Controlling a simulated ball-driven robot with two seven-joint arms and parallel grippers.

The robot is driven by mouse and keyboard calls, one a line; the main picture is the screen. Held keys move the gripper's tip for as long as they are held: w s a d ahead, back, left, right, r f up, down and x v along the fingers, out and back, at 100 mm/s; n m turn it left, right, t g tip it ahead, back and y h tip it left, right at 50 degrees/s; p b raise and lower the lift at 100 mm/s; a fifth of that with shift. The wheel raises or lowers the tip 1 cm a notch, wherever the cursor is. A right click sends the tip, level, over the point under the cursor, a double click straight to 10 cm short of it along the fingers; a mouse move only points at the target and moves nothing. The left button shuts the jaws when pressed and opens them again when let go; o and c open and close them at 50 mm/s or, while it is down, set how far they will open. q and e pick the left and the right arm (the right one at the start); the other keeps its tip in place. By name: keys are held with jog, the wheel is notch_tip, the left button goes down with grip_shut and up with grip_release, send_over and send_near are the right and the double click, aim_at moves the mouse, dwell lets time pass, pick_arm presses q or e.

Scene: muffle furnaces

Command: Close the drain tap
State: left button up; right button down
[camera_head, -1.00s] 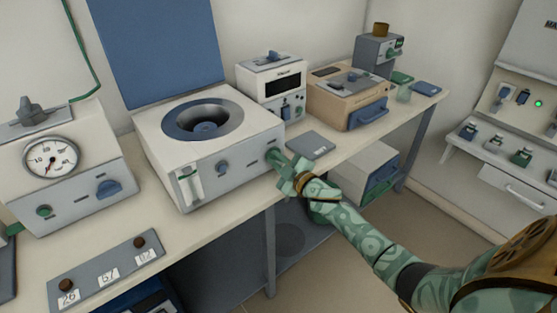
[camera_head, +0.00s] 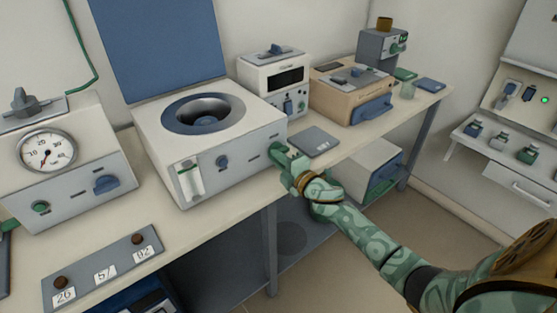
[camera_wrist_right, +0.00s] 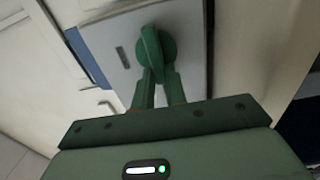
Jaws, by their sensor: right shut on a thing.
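The drain tap, a green knob (camera_wrist_right: 152,45), sits on the grey front panel of the white centrifuge-like unit (camera_head: 205,160). In the right wrist view its raised handle lies between the fingertips of my right gripper (camera_wrist_right: 157,80), which is shut on it. In the head view the right gripper (camera_head: 283,157) is at the right end of that front panel and hides most of the tap. My left gripper is not in view.
A gauge unit (camera_head: 70,170) stands at the left and a plate with number labels (camera_head: 105,270) lies before it. A grey pad (camera_head: 314,142) lies right of the gripper. A white instrument (camera_head: 275,82) and a tan box (camera_head: 350,95) stand behind.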

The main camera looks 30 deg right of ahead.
jog(key=shift+f, duration=0.15)
dwell(0.3)
jog(key=c, duration=1.4)
grip_release()
jog(key=shift+c, duration=0.2)
jog(key=s+d+p, duration=0.1)
jog(key=s+p, duration=0.1)
jog(key=s, duration=1.4)
jog(key=shift+s, duration=0.15)
jog(key=shift+d, duration=0.1)
